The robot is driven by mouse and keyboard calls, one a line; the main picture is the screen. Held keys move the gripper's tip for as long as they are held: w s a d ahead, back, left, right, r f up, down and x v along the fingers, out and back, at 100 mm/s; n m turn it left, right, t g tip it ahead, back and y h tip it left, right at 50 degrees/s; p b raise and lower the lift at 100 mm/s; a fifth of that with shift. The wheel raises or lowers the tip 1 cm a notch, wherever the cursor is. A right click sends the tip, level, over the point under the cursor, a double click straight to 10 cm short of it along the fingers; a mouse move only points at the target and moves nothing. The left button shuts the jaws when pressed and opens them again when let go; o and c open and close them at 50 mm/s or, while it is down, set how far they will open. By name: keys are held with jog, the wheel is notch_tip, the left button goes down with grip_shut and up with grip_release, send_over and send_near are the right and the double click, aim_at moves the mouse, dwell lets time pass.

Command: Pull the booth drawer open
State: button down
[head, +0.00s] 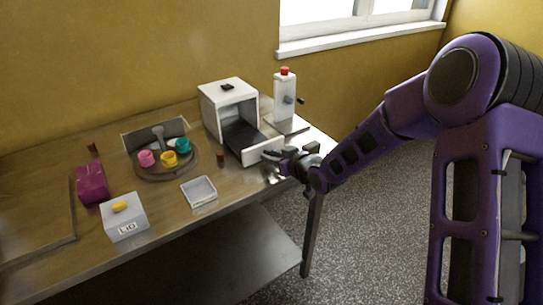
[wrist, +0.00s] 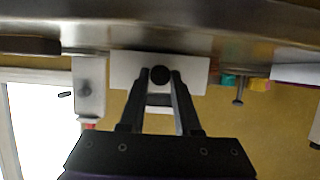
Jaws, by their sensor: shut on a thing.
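The booth (head: 211,110) is a white box with an open front, standing at the back right of the table. Its drawer (head: 242,138), with a dark floor and a white front, sticks out of the booth towards my arm. My gripper (head: 273,155) is at the drawer front, at the table's right end. In the wrist view, my gripper (wrist: 160,80) is shut on the round dark knob (wrist: 160,74) of the white drawer front (wrist: 124,70). The fingers hide part of the front, and the drawer's inside does not show there.
A white dispenser with a red top (head: 284,98) stands right of the booth. A turntable (head: 142,172) with pink, yellow and teal pieces, a small brown cylinder (head: 220,160) and a shallow tray (head: 199,191) are to the left. A white box (head: 125,222) and a magenta block (head: 91,184) stand farther left.

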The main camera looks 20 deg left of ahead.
jog(key=c, duration=0.7)
grip_release()
jog(key=shift+o, duration=0.2)
jog(key=p+v, duration=0.2)
jog(key=v, duration=1.5)
jog(key=shift+r, duration=0.2)
